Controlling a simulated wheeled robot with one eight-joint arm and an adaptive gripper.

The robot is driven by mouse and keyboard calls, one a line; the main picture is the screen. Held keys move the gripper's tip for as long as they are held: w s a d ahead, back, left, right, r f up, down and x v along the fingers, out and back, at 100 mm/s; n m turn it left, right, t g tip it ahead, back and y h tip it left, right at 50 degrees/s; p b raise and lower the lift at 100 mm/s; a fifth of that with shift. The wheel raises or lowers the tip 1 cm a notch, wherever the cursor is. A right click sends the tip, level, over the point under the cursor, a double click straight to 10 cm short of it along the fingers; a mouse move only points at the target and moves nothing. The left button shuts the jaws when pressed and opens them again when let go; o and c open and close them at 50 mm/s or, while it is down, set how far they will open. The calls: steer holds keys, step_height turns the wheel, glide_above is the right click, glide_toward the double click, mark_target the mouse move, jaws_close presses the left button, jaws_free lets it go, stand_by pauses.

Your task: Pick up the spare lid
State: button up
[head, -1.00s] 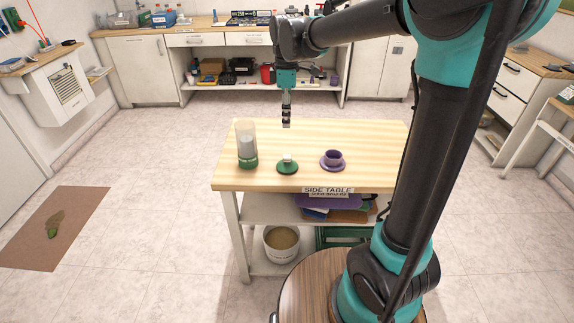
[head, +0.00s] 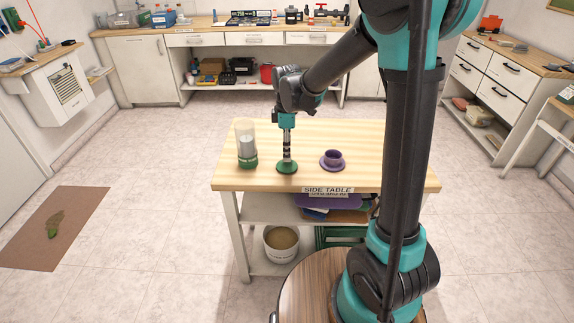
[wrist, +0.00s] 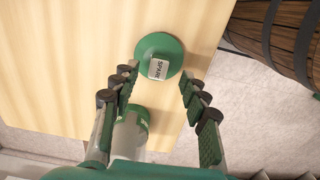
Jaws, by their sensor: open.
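The spare lid is a green disc with a pale block-shaped handle on top, marked with letters that look like "SPARE". It lies on the side table (head: 400,178). In the head view the lid (head: 287,168) is partly covered by my gripper (head: 287,158), which points down right over it. In the wrist view the lid (wrist: 172,47) lies ahead of the open fingertips, roughly between their lines. My gripper (wrist: 158,80) is open, with nothing between its fingers. I cannot tell whether the fingertips touch the lid.
A clear canister with a green base (head: 246,145) stands close on the left of the lid; it also shows between the fingers in the wrist view (wrist: 130,135). A purple flanged ring (head: 333,160) sits to the right. The table's back is clear.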

steer(key=f, duration=0.4)
steer(key=shift+w+d, duration=0.15)
steer(key=shift+d, duration=0.1)
steer(key=shift+c, duration=0.3)
jaws_close()
